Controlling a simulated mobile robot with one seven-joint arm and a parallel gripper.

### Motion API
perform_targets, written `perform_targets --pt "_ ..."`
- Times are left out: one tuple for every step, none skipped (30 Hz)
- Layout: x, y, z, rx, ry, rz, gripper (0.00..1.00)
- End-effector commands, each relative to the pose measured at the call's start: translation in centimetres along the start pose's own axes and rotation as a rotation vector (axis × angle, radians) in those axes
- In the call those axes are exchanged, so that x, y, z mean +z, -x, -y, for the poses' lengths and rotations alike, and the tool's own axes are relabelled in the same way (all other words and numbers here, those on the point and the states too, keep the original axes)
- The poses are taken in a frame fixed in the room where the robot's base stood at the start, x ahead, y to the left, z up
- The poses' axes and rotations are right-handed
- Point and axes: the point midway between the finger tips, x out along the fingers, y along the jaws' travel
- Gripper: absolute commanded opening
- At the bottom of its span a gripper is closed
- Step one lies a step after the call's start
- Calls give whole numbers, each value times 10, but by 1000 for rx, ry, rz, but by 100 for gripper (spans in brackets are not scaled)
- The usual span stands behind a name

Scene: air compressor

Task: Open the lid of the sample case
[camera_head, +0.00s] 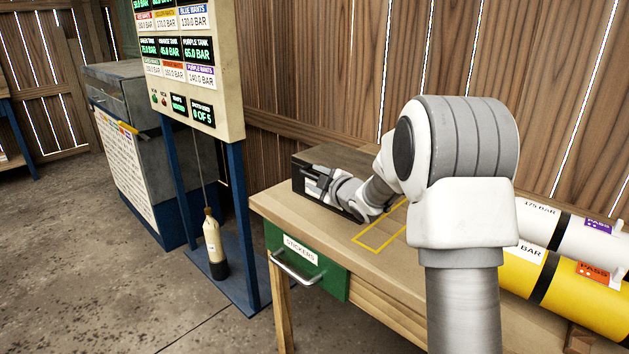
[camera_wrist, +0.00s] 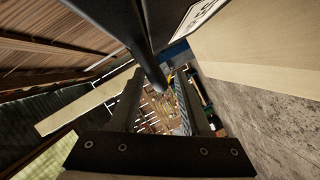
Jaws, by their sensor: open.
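The sample case appears to be the dark box (camera_head: 345,158) with a brownish top and black front, at the far left end of the workbench. Its lid looks shut. My gripper (camera_head: 311,180) is at the front of the box, pointing left, and covers part of that side. In the wrist view my gripper (camera_wrist: 162,82) has its two fingers apart. A dark round bar (camera_wrist: 149,40) comes down from the top towards the gap between the fingertips. I cannot tell if it belongs to the case or if the fingers touch it.
The workbench (camera_head: 275,205) has a green sticker drawer (camera_head: 310,270) and a yellow outlined square (camera_head: 380,235). Yellow (camera_head: 590,310) and white (camera_head: 560,230) cylinders lie at the right. A sign board (camera_head: 195,70) on blue posts stands left of the bench, near the gripper.

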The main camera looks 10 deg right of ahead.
Motion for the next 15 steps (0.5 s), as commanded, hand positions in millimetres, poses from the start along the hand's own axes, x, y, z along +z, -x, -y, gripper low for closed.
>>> perform_targets --pt "0 -4 1 0 0 0 47" --pt "0 -6 1 0 -1 0 47" --pt "0 -8 0 0 -1 0 47" --pt "0 -8 0 1 -1 0 47" --pt "0 -9 0 1 -1 0 47" --pt "0 -10 0 1 -1 0 47" --pt "0 -10 0 1 -1 0 47" --pt "0 -10 0 1 -1 0 47" --pt "0 -10 0 1 -1 0 47" --pt "0 -10 0 1 -1 0 47" --pt "0 -10 0 1 -1 0 47" --pt "0 -10 0 1 -1 0 47" --pt "0 -10 0 1 -1 0 47" --pt "0 -10 0 1 -1 0 42" --pt "0 -10 0 1 -1 0 34"
